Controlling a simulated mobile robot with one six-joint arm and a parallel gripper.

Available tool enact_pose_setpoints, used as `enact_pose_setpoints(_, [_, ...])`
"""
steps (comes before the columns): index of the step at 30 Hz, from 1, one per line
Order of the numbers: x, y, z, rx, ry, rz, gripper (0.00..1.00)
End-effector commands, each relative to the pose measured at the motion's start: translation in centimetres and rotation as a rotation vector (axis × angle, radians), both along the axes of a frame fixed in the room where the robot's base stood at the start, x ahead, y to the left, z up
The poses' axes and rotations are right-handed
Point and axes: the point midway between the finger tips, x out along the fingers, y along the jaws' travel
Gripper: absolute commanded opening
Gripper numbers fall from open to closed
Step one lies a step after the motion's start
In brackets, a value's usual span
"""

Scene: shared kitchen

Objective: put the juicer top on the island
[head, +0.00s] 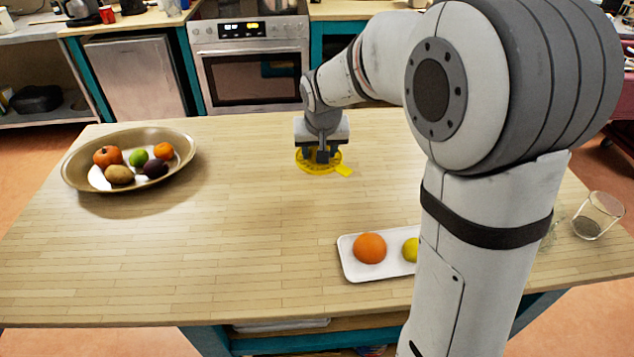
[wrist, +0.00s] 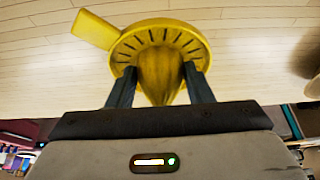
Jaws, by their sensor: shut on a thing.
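The juicer top (head: 341,168) is a yellow round piece with a flat tab, at the far middle of the wooden island (head: 230,230). In the wrist view the juicer top (wrist: 158,42) shows its slotted ring, its ribbed cone and the tab at upper left. My gripper (head: 322,158) points down from above and is shut on the cone, with one finger on each side. In the wrist view my gripper (wrist: 158,88) has both fingers against the cone. The juicer top is at or very near the island's surface; I cannot tell whether it touches.
A wide bowl of fruit (head: 75,181) stands at the left of the island. A white tray (head: 352,269) with an orange (head: 369,248) and a yellow fruit (head: 411,249) lies at the front right. A clear glass (head: 598,214) stands at the right edge. The island's middle is clear.

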Motion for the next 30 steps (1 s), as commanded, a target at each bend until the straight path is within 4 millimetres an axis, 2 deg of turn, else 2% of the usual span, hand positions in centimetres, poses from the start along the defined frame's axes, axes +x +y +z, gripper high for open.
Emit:
enact_pose_setpoints(3, [-0.1, 0.0, -2.3, 0.000, 0.004, 0.000, 0.23])
enact_pose_setpoints(8, [0.0, 0.0, -3.9, 0.000, 0.003, 0.001, 0.23])
enact_pose_setpoints(15, [0.0, 0.0, -7.1, 0.000, 0.003, 0.001, 0.23])
enact_pose_setpoints(27, [0.0, 0.1, -7.8, 0.001, 0.000, 0.001, 0.23])
enact_pose_setpoints(28, [0.0, 0.1, -7.8, 0.000, 0.000, 0.002, 0.47])
enact_pose_setpoints(30, [0.0, 0.1, -7.7, 0.000, 0.000, 0.002, 0.53])
